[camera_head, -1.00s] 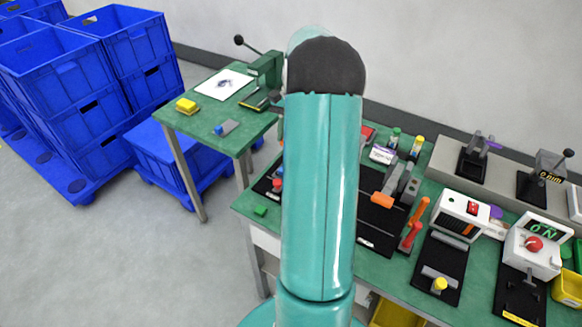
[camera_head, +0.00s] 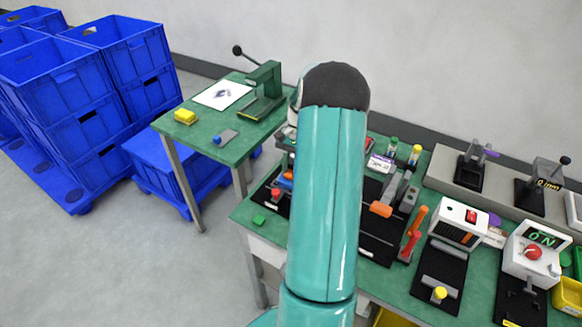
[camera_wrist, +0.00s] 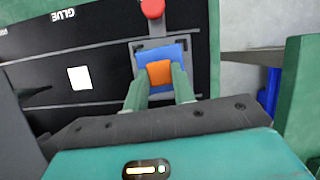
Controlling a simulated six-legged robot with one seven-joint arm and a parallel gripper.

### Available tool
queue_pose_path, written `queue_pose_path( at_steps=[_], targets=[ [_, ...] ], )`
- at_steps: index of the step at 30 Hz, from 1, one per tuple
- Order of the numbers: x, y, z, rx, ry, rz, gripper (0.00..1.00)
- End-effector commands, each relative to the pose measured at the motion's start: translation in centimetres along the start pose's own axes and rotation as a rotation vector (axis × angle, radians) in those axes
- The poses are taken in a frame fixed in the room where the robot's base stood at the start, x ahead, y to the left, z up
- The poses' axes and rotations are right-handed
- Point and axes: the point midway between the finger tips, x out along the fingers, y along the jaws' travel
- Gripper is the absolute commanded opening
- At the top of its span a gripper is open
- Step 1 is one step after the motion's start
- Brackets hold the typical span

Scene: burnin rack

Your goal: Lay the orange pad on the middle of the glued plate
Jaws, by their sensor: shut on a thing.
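In the wrist view the orange pad (camera_wrist: 159,72) is between the two green fingers of my gripper (camera_wrist: 160,84), which is shut on it. The blue plate (camera_wrist: 174,52) sits in a grey holder (camera_wrist: 196,60) on a black mat, directly behind and around the pad in the picture. The pad looks near the plate's middle; whether it touches the plate I cannot tell. No glue can be made out on the plate. In the head view my arm hides my gripper; a bit of blue and orange shows just left of the arm.
A red knob (camera_wrist: 152,8) stands just beyond the holder. A white square (camera_wrist: 79,78) lies on the black mat near a GLUE label (camera_wrist: 63,15). To the right on the green bench are an orange-handled clamp (camera_head: 381,209), red and orange tools and a white box (camera_head: 459,223).

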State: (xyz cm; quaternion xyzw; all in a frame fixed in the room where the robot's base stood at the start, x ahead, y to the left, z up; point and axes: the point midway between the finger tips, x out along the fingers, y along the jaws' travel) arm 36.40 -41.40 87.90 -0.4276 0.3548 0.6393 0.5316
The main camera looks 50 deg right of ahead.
Motion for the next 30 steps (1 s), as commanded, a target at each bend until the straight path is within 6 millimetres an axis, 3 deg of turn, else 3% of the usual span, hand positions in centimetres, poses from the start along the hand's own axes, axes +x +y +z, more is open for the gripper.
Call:
queue_pose_path(
  at_steps=[6, 7, 9, 10, 22, 30],
  targets=[
    [0.3, 0.0, -0.1, 0.0, -0.001, 0.0, 0.01],
    [0.3, 0.0, -0.1, 0.0, 0.0, 0.0, 0.31],
    [0.3, 0.0, -0.1, 0.0, 0.0, 0.0, 0.45],
    [0.3, 0.0, -0.1, 0.0, 0.0, 0.0, 0.47],
    [-0.6, 0.0, 0.0, 0.0, 0.002, -0.001, 0.47],
    [-5.8, -0.1, 0.0, -0.002, 0.004, -0.002, 0.47]
  ],
)
